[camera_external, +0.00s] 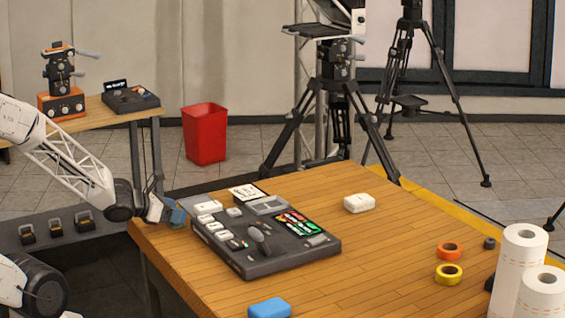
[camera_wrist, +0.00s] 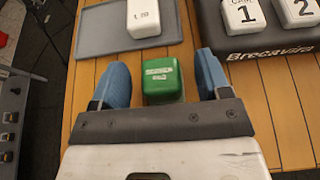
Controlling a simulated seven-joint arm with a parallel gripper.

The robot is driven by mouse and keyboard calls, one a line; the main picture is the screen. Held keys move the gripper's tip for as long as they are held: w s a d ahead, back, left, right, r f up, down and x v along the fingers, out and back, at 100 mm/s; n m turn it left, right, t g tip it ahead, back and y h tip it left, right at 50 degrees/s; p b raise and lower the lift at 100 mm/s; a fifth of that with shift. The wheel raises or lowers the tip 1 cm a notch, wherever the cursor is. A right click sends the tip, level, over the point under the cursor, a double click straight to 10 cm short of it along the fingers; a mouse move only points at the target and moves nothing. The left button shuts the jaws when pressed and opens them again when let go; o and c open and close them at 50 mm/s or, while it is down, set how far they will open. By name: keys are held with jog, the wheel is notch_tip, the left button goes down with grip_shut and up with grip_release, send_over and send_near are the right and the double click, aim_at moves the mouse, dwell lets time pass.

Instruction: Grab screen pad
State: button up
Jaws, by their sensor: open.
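A small green block (camera_wrist: 163,80) with white lettering, its last word reading like "PAD", lies on the wooden table in the wrist view. My gripper (camera_wrist: 160,82) is open, with one blue fingertip on each side of the green block. Narrow gaps show between the block and the fingertips. The block's near end meets the dark gripper edge in the picture, so contact there cannot be told. In the external view my gripper (camera_external: 175,214) is low at the table's left corner, and the green block cannot be made out there.
A dark console (camera_external: 262,232) with white keys stands right of my gripper. A grey mat (camera_wrist: 100,32) bearing a white block (camera_wrist: 144,18) lies just beyond the green block. A white box (camera_external: 358,202), a blue box (camera_external: 270,309), tape rolls and paper rolls stand farther right.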

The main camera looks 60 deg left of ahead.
jog(key=shift+x, duration=1.25)
jog(key=c, duration=1)
jog(key=shift+r, duration=0.1)
jog(key=shift+r, duration=1.4)
jog(key=shift+s+r, duration=0.15)
jog(key=shift+r, duration=0.2)
jog(key=s+d, duration=0.2)
jog(key=s, duration=0.5)
jog(key=s+d+r, duration=0.1)
jog(key=s+d, duration=0.1)
jog(key=s, duration=0.6)
jog(key=shift+d+r, duration=0.15)
jog(key=shift+d, duration=0.15)
